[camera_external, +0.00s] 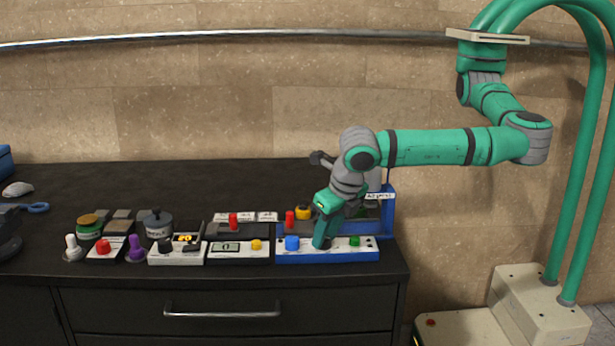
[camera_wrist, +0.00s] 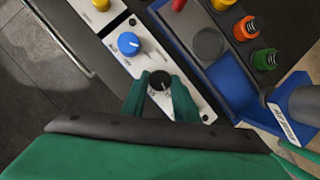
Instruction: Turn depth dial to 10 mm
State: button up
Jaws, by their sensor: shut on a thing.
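My gripper (camera_external: 325,240) points down at the blue and white control panel (camera_external: 287,257) at the right end of the bench. In the wrist view my two green fingers (camera_wrist: 160,92) are closed around a black dial (camera_wrist: 159,80) on the white panel face. A pointer mark and small print sit by this dial, but I cannot read the setting. A blue dial (camera_wrist: 129,43) with a white pointer line is beside it on the same panel; it also shows in the external view (camera_external: 292,243). A green knob (camera_external: 354,241) is on the panel right of my gripper.
Behind the panel stands a blue press frame (camera_external: 388,212) with a label plate. Orange (camera_wrist: 246,28) and green (camera_wrist: 266,59) posts stand near it. Several other small control boxes and knobs crowd the bench to the left. The back of the black benchtop (camera_external: 220,182) is clear.

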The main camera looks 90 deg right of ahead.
dwell(0.3)
jog(key=o, duration=1)
jog(key=shift+o, duration=0.2)
jog(key=v, duration=1)
jog(key=shift+r, duration=0.35)
jog(key=shift+a, duration=0.15)
